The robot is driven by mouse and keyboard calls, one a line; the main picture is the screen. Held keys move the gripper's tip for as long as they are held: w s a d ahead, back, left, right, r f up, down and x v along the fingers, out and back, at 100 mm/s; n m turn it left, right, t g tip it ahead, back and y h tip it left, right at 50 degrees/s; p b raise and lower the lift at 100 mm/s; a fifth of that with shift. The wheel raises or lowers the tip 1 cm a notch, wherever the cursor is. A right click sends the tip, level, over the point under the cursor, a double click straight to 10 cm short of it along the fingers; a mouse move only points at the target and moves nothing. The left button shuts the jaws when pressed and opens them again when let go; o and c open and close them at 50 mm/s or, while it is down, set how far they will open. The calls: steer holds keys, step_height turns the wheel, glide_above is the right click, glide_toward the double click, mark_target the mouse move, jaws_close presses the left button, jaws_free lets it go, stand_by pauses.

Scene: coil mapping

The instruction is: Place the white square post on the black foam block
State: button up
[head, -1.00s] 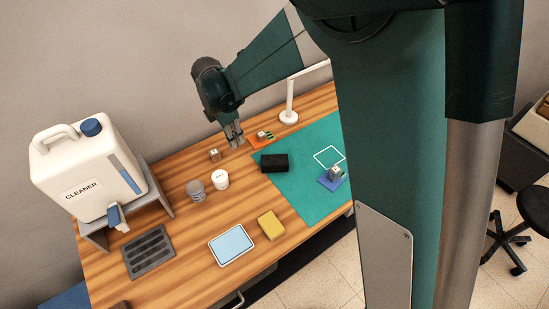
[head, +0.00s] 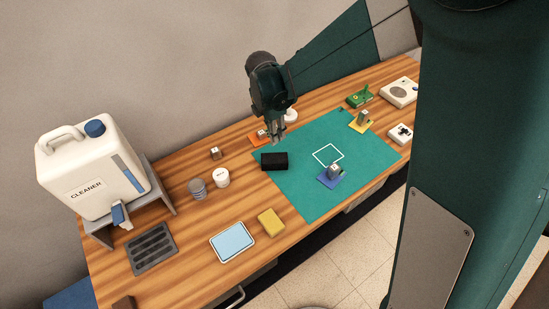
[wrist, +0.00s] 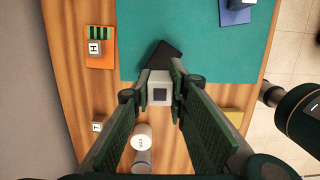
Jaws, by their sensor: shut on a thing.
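The white square post (wrist: 160,90) is between my fingertips in the wrist view, with a dark square in the middle of its end. My gripper (wrist: 159,95) is shut on it. The black foam block (wrist: 165,58) shows just beyond the post in the wrist view, partly hidden by it. In the head view the black foam block (head: 274,161) lies at the left edge of the green mat. My gripper (head: 277,138) hangs above and close to it in that picture; the post is too small to make out there.
The green mat (head: 300,185) carries a blue pad (head: 331,179) with a small part. An orange card (head: 259,139) lies just left of my gripper. White (head: 221,178) and grey (head: 197,188) round containers stand left of the block. A yellow sponge (head: 271,222) lies in front.

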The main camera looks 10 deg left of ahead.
steer(key=shift+f, duration=0.1)
steer(key=shift+f, duration=2.85)
steer(key=shift+f, duration=2.05)
steer(key=shift+f, duration=0.15)
steer(key=o, duration=0.9)
steer(key=shift+s+a+r, duration=0.2)
steer(key=shift+r, duration=1.85)
steer(key=shift+s+a+r, duration=0.2)
steer(key=shift+a+r, duration=0.05)
steer(key=shift+r, duration=1.75)
steer(key=shift+s+a+r, duration=0.2)
steer(key=shift+r, duration=1.85)
